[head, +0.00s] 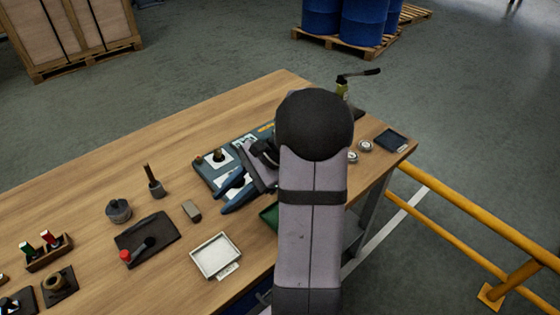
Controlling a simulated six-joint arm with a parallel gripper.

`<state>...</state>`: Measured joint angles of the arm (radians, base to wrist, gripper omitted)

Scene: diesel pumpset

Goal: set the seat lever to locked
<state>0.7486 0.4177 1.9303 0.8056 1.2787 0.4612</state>
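My gripper (224,200) is over the teal board (206,172) near the middle of the table. A lever with a red knob (126,255) lies low over a dark plate (157,229) at the front left. Another lever with a black handle (358,75) stands at the far right end, partly behind my arm. I cannot tell which is the seat lever, and no locked marking is readable. My arm hides part of the teal board.
A white square tray (216,256), a grey round pot (118,210) and a small grey-brown block (191,210) stand on the wooden table (130,185). A rack with red and green items (48,250) is at the left. A yellow rail (460,215) runs right of the table.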

